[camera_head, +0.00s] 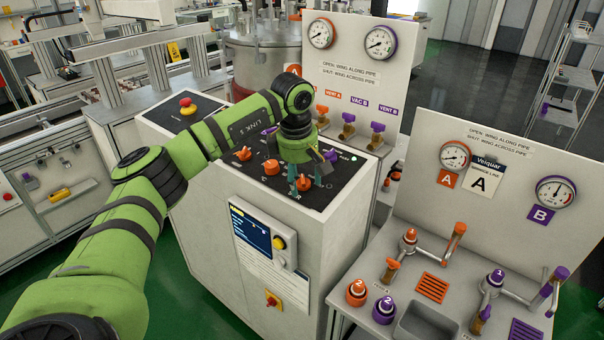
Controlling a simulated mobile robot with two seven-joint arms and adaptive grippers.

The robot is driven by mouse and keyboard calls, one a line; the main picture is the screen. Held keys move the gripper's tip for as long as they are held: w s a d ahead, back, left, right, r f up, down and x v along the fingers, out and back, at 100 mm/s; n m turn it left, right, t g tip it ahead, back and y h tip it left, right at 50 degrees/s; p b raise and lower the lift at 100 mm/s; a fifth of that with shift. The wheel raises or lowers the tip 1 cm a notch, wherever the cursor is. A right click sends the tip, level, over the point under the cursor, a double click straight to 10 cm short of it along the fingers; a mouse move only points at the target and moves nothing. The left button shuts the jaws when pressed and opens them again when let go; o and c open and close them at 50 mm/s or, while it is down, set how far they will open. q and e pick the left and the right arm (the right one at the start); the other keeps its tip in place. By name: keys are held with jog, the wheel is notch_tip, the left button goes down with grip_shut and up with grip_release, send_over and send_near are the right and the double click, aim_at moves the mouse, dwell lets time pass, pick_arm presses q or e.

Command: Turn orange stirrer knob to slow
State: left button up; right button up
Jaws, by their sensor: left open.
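The control console's black sloped top (220,178) carries several orange and purple knobs. One orange knob (242,154) sits at the left and another orange knob (272,168) in the middle. A third orange knob (304,183) is at the front right, partly hidden by my left gripper (306,180). The gripper points down with its teal-tipped fingers apart, around or just above this third knob; contact cannot be told. The labels are too small to read, so which knob is the stirrer's cannot be told. My right gripper is out of view.
A red emergency button (187,107) sits on the console's back left. A gauge panel (345,70) with vent valves stands behind. At right, a bench (360,322) holds orange and purple valves and a second gauge panel (500,150). A purple knob (331,155) stands close to the gripper.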

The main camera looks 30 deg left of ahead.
pick_arm(q)
jog(key=c, duration=1.1)
jog(key=shift+m, duration=0.3)
jog(key=shift+c, duration=0.2)
jog(key=m, duration=0.4)
jog(key=shift+m, duration=2.1)
jog(key=o, duration=1.1)
jog(key=shift+o, duration=0.2)
